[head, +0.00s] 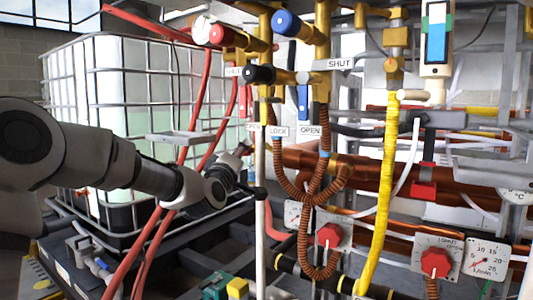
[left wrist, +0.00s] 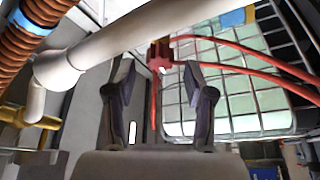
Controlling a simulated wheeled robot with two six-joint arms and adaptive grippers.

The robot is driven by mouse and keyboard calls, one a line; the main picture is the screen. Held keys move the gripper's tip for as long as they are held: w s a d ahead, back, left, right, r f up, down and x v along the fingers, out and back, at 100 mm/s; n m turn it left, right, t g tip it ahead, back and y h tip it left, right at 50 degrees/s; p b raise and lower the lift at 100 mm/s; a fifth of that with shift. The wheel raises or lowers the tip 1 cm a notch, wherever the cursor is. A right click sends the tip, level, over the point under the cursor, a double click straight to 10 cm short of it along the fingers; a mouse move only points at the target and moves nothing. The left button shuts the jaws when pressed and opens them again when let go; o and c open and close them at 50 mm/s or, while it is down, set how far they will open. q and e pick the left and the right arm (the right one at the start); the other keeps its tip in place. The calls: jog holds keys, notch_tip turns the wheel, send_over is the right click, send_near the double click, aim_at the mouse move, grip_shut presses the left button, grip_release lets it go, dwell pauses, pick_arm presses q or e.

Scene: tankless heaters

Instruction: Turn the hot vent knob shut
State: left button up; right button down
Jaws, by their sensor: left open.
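Several knobs show in the head view, and I cannot tell which one is the hot vent knob. A red-capped knob (head: 222,36) and a blue-capped knob (head: 285,23) sit on brass valves at the top. Two red knobs, one at centre (head: 328,235) and one lower right (head: 436,263), sit on pale plates. My left gripper (head: 253,172) is beside the white vertical pipe, below the upper valves. In the left wrist view its fingers (left wrist: 160,92) are apart with nothing between them. A red fitting (left wrist: 160,54) shows beyond them. My right gripper is not in view.
A caged white tank (head: 120,85) stands at left behind my arm. Red hoses (head: 205,90), corrugated copper hoses (head: 310,195) and a yellow hose (head: 382,190) crowd the space. A pale pipe (left wrist: 140,30) crosses close above the fingers in the wrist view.

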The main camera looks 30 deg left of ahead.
pick_arm(q)
jog(key=b+x, duration=0.1)
jog(key=x, duration=0.4)
jog(key=shift+w+f, duration=0.1)
jog(key=shift+f, duration=0.05)
jog(key=shift+w+a+r, duration=0.15)
jog(key=shift+w+r, duration=0.05)
jog(key=shift+w, duration=0.3)
grip_shut()
